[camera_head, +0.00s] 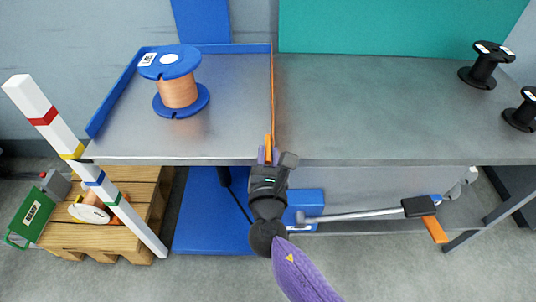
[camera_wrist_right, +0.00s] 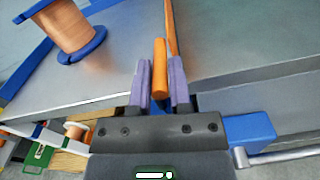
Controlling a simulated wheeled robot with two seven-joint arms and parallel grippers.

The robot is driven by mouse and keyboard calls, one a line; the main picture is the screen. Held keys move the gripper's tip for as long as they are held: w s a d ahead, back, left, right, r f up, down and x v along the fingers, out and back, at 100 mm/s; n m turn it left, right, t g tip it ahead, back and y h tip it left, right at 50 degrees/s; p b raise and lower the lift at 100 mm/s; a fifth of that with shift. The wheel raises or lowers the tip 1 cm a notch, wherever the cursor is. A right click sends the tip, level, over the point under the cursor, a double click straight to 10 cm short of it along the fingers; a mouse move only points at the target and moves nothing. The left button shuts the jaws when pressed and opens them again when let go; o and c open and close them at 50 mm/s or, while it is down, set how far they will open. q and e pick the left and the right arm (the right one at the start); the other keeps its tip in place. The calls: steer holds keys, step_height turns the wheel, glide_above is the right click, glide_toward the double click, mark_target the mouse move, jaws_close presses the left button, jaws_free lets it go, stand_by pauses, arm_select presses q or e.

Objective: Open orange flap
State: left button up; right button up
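The orange flap (camera_head: 272,92) shows edge-on as a thin upright strip along the right side of the blue-rimmed tray bay. Its short orange handle (camera_head: 268,144) sticks out at the front edge of the table, and it also shows in the right wrist view (camera_wrist_right: 159,66). My right gripper (camera_head: 268,155) is at the handle, with one purple finger on each side. My left gripper is out of view.
A copper spool with blue flanges (camera_head: 180,92) stands in the blue-rimmed bay (camera_head: 105,107). The grey tabletop (camera_head: 370,110) to the right is mostly clear, with black spools (camera_head: 485,66) at its far right. A striped white post (camera_head: 88,170) leans at the left above a wooden pallet (camera_head: 145,182).

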jaws_close()
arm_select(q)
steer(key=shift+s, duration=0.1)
